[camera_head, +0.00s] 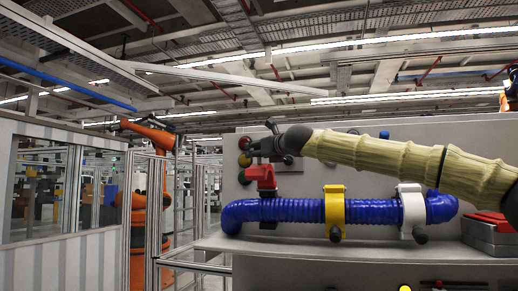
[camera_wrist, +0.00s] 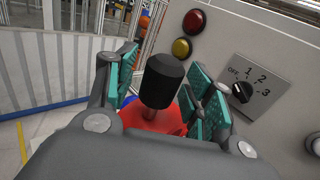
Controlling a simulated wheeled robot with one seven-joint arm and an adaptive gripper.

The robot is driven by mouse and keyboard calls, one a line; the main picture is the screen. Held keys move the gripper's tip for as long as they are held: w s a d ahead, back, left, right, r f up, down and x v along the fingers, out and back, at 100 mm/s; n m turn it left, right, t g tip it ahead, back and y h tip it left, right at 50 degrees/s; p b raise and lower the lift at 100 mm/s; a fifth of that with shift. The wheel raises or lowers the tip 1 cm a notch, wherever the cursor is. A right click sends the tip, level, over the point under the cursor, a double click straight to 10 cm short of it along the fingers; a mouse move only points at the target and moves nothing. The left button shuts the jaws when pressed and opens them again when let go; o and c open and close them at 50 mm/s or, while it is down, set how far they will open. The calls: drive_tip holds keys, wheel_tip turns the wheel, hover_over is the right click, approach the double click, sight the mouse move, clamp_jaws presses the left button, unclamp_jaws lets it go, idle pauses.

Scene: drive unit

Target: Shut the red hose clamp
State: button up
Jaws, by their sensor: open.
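The red hose clamp (camera_head: 262,177) is at the left part of the blue corrugated hose (camera_head: 285,210), with its red part standing up above the hose. In the wrist view its black knob (camera_wrist: 163,78) points up, and its red body (camera_wrist: 155,118) shows below. My gripper (camera_head: 262,150) is just above the red clamp. In the wrist view the teal-padded fingers of my gripper (camera_wrist: 164,88) are apart, on either side of the knob. I cannot tell whether a pad touches it. The clamp's lower part is largely hidden in the wrist view.
A yellow clamp (camera_head: 335,211) and a white clamp (camera_head: 411,210) sit around the hose to the right. Behind is a grey panel with a red button (camera_wrist: 194,22), a yellow button (camera_wrist: 181,48) and a rotary switch (camera_wrist: 243,92). A red-and-grey box (camera_head: 488,235) stands at right.

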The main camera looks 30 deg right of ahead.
drive_tip(key=shift+w, duration=0.1)
clamp_jaws()
drive_tip(key=shift+a+f+b, duration=0.1)
drive_tip(key=shift+f+b, duration=0.05)
drive_tip(key=shift+b, duration=0.15)
